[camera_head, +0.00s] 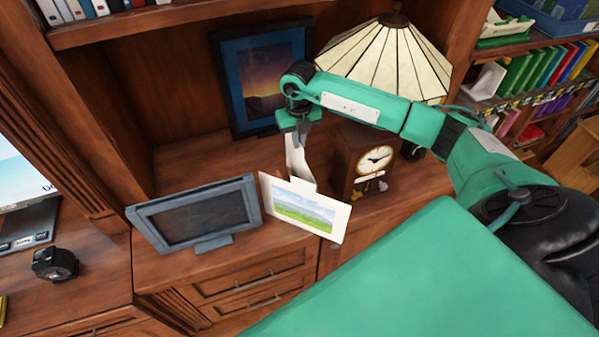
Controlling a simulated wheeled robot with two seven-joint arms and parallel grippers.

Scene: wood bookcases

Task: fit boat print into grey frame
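The grey frame (153,221) stands on the wooden desk at the left, tilted back a little, with a dark, empty-looking panel. A white-bordered print (331,216) stands upright to its right and shows green fields, hills and blue sky; I see no boat on it. Behind this print rises a narrow white piece (297,161), partly hidden, and I cannot tell if it is another print or a stand. My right gripper (299,138) points down at the top of the white piece. Whether its fingers close on it is unclear. My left gripper is not in view.
A wooden clock (347,164) stands right of the white piece, under a paneled lampshade (385,60). A black device (55,263) lies at far left. The shelf behind the grey frame is clear.

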